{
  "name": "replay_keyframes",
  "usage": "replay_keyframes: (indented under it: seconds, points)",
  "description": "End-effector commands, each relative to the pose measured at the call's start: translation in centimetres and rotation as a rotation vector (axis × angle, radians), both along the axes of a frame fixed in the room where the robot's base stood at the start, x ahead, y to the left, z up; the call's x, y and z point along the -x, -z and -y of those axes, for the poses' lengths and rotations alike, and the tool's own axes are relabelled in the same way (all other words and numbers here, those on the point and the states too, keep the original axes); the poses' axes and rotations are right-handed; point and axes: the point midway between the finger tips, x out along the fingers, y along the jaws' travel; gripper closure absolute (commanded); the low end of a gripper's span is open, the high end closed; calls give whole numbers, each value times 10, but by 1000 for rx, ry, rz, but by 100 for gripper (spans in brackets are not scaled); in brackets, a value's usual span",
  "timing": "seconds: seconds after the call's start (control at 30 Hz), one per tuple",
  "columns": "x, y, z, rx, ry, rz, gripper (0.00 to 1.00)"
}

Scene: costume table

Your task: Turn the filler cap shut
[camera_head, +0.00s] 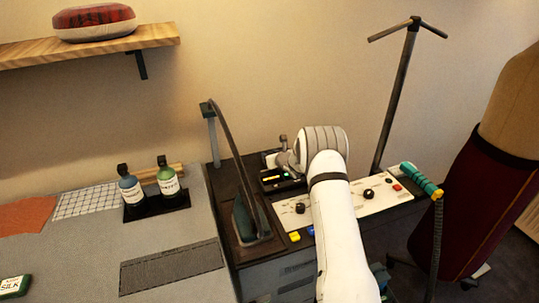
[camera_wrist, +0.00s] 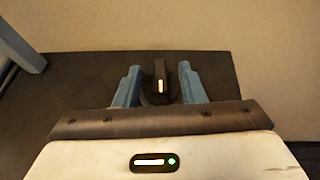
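In the wrist view, the dark filler cap (camera_wrist: 160,70) stands upright with a pale upright mark on its face. My gripper (camera_wrist: 161,78) has one blue finger on each side of it. A narrow gap shows between the fingers and the cap's upper part; lower down I cannot tell whether they touch. The lower part of the cap is hidden behind my gripper body. In the head view my white arm reaches over the ironing station, and my wrist covers much of its back part, so the cap cannot be made out there.
An iron (camera_head: 243,222) stands left of my arm, with a hose rising to a post (camera_head: 210,125). A white control panel (camera_head: 385,190) with knobs lies beside my arm. A teal-and-yellow handle (camera_head: 421,179) is at the right. Two bottles (camera_head: 131,190) stand on the left table.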

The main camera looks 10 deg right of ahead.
Motion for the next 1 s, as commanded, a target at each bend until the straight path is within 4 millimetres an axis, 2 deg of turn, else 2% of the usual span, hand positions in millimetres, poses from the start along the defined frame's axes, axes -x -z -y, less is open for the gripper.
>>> replay_keyframes:
  seconds: [0.17, 0.6, 0.7, 0.73, 1.0]
  points:
    - [0, 0, 0, 0, 0, 0, 64]
    - [0, 0, 1, 0, 1, 0, 100]
    - [0, 0, 1, 0, 1, 0, 100]
    - [0, 0, -8, 0, -2, -1, 100]
    - [0, 0, 2, 1, -33, 0, 100]
